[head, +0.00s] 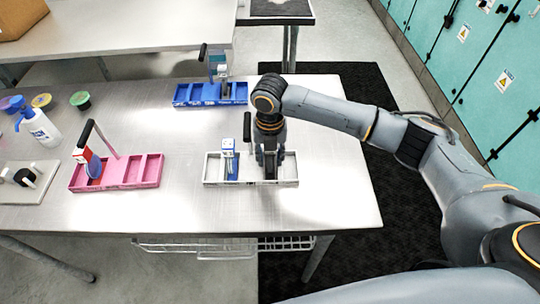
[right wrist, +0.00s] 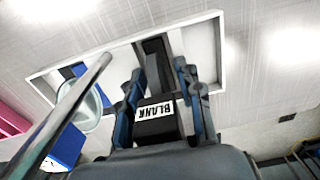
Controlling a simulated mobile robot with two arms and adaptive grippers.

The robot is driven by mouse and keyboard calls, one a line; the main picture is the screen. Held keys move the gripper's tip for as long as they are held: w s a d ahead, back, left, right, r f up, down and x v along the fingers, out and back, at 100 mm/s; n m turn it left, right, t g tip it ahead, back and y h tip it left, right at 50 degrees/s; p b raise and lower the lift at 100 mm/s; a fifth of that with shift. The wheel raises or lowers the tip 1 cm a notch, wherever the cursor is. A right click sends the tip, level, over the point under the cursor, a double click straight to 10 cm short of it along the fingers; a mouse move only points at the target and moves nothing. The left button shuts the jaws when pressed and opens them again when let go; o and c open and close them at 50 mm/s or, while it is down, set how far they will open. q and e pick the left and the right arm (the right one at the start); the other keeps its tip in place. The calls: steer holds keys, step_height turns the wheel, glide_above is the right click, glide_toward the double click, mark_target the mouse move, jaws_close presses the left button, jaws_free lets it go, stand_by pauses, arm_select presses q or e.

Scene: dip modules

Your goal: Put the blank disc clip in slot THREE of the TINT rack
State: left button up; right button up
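My right gripper (head: 269,164) points down over the right half of the white rack (head: 290,182). In the right wrist view its fingers (right wrist: 163,80) are closed on both sides of the black blank disc clip (right wrist: 158,122), whose white label reads BLANK. The clip's far part reaches a slot of the white rack (right wrist: 215,38), right of the middle; whether it is seated is hidden. A blue-and-white clip (head: 229,160) stands in the same rack, left of the gripper. No rack name is readable. My left gripper is not in view.
A pink rack (head: 151,171) with a tall clip (head: 90,162) stands to the left, and a blue rack (head: 238,93) with a clip stands behind. A bottle (head: 40,127) and coloured tubs (head: 80,100) are at far left. The table (head: 330,200) is clear right of the white rack.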

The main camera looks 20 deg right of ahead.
step_height(320, 180, up, 11)
steer(key=b, duration=0.2)
steer(key=shift+b, duration=0.4)
steer(key=shift+r, duration=0.65)
steer(key=shift+s+f, duration=0.1)
